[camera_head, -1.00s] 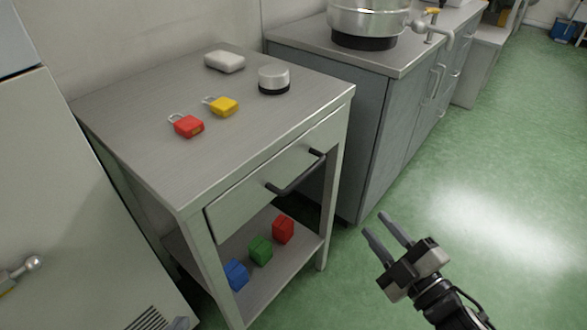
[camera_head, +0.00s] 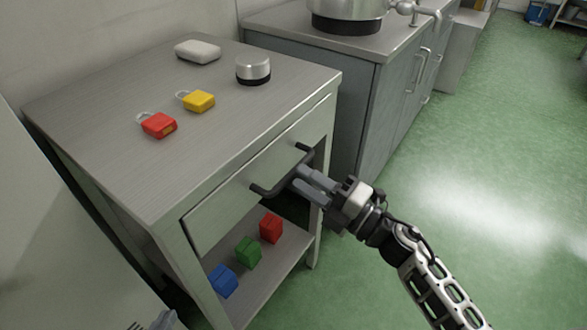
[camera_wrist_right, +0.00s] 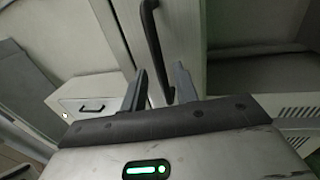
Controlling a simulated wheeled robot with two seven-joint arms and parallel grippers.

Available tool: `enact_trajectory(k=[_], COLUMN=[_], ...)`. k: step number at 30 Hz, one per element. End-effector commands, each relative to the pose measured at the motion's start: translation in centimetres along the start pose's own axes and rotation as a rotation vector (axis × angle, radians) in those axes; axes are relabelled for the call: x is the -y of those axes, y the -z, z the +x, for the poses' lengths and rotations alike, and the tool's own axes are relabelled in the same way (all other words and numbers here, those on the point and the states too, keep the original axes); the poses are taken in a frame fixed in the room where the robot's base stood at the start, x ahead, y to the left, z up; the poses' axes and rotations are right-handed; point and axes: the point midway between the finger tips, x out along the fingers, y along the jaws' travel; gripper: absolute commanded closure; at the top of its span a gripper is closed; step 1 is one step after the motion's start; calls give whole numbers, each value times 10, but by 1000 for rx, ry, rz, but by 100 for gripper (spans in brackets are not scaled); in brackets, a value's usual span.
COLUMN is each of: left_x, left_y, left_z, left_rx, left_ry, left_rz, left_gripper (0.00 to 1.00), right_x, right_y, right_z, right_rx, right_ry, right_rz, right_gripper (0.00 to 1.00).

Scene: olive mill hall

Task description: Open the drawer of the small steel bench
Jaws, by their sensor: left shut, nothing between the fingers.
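The small steel bench (camera_head: 120,150) stands at left centre in the head view. Its drawer front (camera_head: 225,205) sits flush in the frame, shut. A black bar handle (camera_head: 278,174) runs across the drawer front. My right gripper (camera_head: 298,182) reaches in from the lower right, its fingers at the right part of the handle. In the right wrist view the handle (camera_wrist_right: 152,40) passes between the two spread fingers of the right gripper (camera_wrist_right: 160,85). The fingers are open; whether they touch the bar I cannot tell.
On the bench top are a red padlock (camera_head: 158,125), a yellow padlock (camera_head: 199,101), a white block (camera_head: 198,51) and a round silver-and-black object (camera_head: 253,70). Blue, green and red blocks (camera_head: 248,252) lie on the lower shelf. A grey cabinet (camera_head: 385,120) stands close right. Green floor is clear at right.

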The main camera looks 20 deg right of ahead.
Motion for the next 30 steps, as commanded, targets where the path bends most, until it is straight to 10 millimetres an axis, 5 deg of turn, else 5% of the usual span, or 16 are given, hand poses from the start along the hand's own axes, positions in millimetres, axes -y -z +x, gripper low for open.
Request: enact_trajectory(k=[6,18,21,30], left_x=[0,1,1,1], left_y=[3,5,4,4], left_z=[0,2,2,2], left_rx=[-2,-7,-6,-5], left_ry=[2,3,3,3], left_rz=[-3,-2,-2,-2], left_gripper=[100,100,100,100], right_x=[0,0,0,0], right_y=[0,0,0,-1], right_z=[28,35,34,34], right_rx=[0,0,0,-2], right_ry=[-1,0,0,1], right_rz=[0,2,2,1], right_gripper=[70,70,98,100])
